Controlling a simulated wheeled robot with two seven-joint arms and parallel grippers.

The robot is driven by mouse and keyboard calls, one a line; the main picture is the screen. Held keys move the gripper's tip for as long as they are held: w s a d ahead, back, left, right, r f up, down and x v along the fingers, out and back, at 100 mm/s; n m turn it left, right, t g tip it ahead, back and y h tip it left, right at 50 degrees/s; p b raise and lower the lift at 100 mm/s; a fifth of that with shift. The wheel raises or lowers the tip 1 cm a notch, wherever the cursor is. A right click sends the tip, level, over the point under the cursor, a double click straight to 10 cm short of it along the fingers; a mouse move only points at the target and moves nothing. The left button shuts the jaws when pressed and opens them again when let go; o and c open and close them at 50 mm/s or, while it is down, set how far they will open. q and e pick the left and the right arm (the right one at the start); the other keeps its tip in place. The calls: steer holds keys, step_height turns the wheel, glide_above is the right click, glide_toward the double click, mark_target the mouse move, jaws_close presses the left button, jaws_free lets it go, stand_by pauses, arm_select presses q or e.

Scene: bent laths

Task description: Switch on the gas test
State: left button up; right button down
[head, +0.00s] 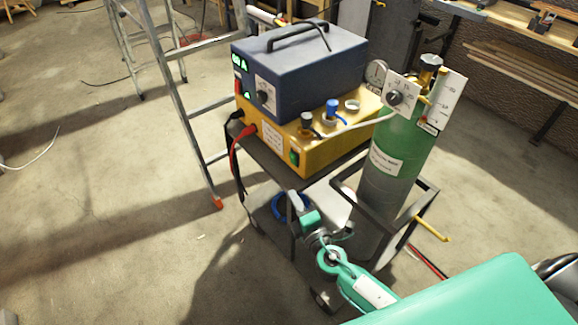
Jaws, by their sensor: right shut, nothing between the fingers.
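A yellow unit (320,152) with a blue box (300,72) on top stands on a dark cart. The yellow front has a small green rocker switch (294,158) near its right corner and a white label with unreadable text. I cannot tell which control is the gas test or whether the rocker is on. The blue box has a dial (264,92) and green displays. My right gripper (294,199) is shut and empty, just below the yellow unit's front right corner in the picture, apart from the rocker. My left gripper is not in view.
A green gas cylinder (398,150) with gauge, knob panel (398,95) and scale stands in a dark frame at the cart's right. Red and black cables (236,160) hang at the left. A ladder (180,100) stands behind.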

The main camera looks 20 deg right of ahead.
mark_target(293, 159)
steer(key=w+p, duration=0.1)
steer(key=w, duration=0.2)
steer(key=w+d+p, duration=0.1)
steer(key=w, duration=0.3)
steer(key=w+p, duration=0.1)
steer(key=w, duration=0.3)
steer(key=shift+d+r, duration=0.35)
steer(key=shift+d, duration=0.05)
steer(key=shift+w+d, duration=0.1)
steer(key=shift+d, duration=0.2)
steer(key=shift+w+d, duration=0.1)
steer(key=shift+d, duration=0.05)
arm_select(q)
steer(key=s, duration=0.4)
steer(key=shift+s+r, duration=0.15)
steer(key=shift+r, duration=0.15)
